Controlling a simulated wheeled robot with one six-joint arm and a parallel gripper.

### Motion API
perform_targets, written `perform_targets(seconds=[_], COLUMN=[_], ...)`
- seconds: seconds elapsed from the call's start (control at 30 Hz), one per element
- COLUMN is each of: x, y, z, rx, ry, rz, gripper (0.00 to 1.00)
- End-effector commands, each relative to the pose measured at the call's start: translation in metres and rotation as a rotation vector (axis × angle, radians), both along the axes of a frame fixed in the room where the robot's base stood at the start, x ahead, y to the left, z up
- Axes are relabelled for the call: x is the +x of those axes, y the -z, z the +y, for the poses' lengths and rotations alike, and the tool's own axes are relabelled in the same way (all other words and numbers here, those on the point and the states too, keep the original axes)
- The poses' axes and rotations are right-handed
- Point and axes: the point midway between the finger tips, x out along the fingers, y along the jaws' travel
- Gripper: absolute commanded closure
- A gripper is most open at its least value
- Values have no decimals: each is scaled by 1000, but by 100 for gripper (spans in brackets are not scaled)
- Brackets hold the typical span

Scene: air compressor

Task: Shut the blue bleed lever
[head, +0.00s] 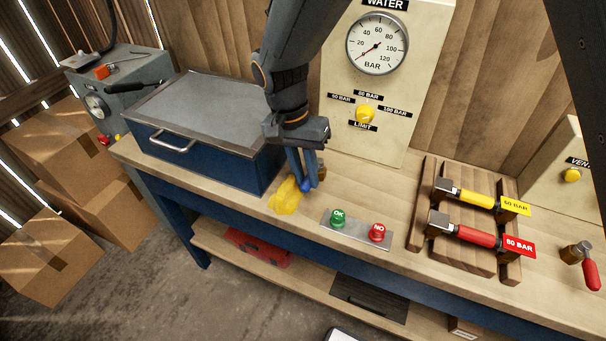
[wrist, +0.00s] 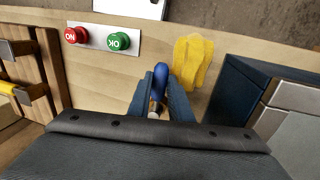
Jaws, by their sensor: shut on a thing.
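The blue bleed lever (wrist: 160,78) shows in the wrist view between the two fingers of my gripper (wrist: 161,88). Its rounded blue end sticks out past the fingertips, and a metal part shows behind it between the fingers. In the head view my gripper (head: 304,187) points down at the bench, right of the blue chest, and is shut on the lever. Only a bit of blue shows there, and a brass-coloured fitting shows just behind the fingers. The lever's pivot is mostly hidden.
A yellow cloth (head: 284,197) lies close beside the fingers. The blue chest (head: 215,125) stands left. A plate with green OK (head: 338,217) and red NO (head: 377,232) buttons lies right. A rack (head: 465,262) holds yellow and red tools. A gauge panel (head: 360,135) stands behind.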

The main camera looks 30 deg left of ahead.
Motion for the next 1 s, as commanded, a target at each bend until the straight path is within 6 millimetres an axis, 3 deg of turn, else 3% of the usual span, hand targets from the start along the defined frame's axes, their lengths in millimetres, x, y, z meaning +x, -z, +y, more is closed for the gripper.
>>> perform_targets(seconds=[0.4, 0.43, 0.53, 0.83, 1.0], x=[2, 2, 2, 1, 2], y=[-1, -1, -1, -1, -16], z=[2, 2, 2, 1, 5], rx=[5, 5, 5, 3, 5], ry=[15, 15, 14, 13, 12], rz=[-2, -2, -2, -1, -3], gripper=[100, 80, 63, 63, 63])
